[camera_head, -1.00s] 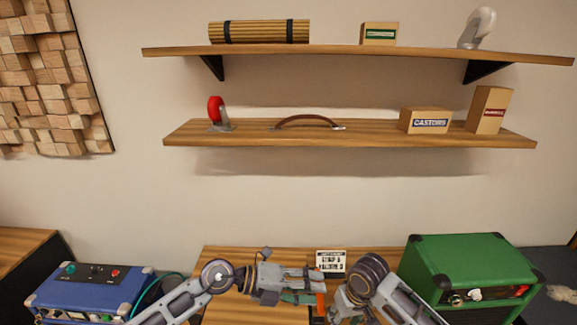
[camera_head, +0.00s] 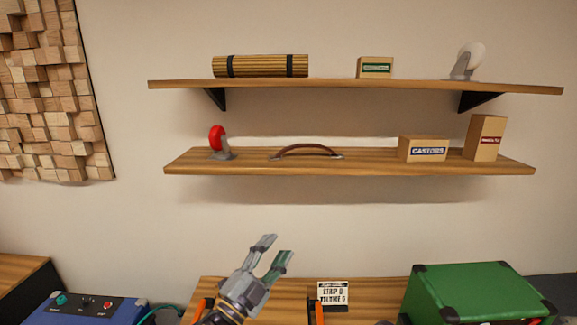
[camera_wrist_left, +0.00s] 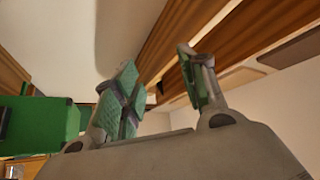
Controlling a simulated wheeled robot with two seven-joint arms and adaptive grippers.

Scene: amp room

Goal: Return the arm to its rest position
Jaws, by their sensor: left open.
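My left gripper (camera_head: 267,258) shows in the head view, raised above the wooden bench and pointing up and to the right. Its two fingers are spread apart with nothing between them. In the left wrist view the same gripper's green-padded fingers (camera_wrist_left: 158,88) are also apart and empty. Only a small dark bit at the bottom edge of the head view may belong to my right arm; my right gripper is out of view.
A wooden bench (camera_head: 290,312) holds a small sign (camera_head: 333,296). A green amp (camera_head: 475,292) stands right, a blue amp (camera_head: 90,308) left. Two wall shelves hang above: the lower shelf (camera_head: 370,168) and the upper shelf (camera_head: 330,85), both carrying items. The wall between bench and shelves is clear.

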